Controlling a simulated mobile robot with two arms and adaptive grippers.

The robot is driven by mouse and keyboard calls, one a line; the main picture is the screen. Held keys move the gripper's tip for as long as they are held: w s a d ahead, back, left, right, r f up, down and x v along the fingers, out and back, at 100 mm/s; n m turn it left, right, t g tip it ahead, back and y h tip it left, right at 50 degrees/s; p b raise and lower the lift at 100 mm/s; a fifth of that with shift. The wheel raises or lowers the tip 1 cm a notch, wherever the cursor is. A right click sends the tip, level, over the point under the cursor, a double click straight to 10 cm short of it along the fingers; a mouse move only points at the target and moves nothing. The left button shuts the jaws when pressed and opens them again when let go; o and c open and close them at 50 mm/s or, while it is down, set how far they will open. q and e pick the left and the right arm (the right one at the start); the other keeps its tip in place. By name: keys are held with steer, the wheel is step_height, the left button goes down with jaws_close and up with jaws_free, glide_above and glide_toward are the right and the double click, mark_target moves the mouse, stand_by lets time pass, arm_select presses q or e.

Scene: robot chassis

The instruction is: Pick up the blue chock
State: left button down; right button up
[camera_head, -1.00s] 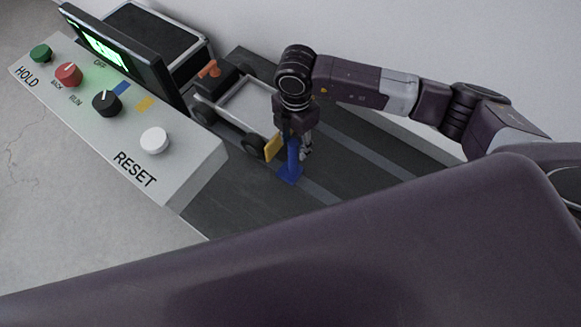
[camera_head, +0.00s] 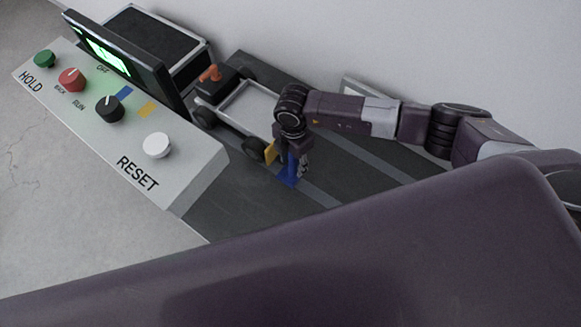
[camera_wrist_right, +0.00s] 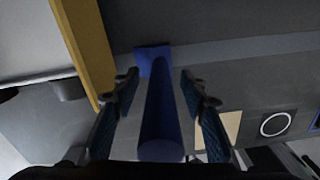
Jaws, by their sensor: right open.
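The blue chock (camera_head: 289,179) stands on the dark track in the head view, beside the front of the small cart. In the right wrist view its round blue post (camera_wrist_right: 160,115) rises from a flat base. My right gripper (camera_head: 293,168) is low over the chock. In the wrist view the open fingers of the right gripper (camera_wrist_right: 160,92) stand on either side of the post, with a gap visible on both sides. My left gripper is not in view.
A yellow plate (camera_head: 270,152) stands close beside the chock, and the wheeled cart (camera_head: 228,108) lies just beyond it. A control panel (camera_head: 190,172) with knobs and a screen is at the left. The track (camera_head: 335,150) to the right is mostly clear.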

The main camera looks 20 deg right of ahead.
steer(key=shift+c, duration=0.5)
jaws_close()
steer(key=shift+r, duration=0.1)
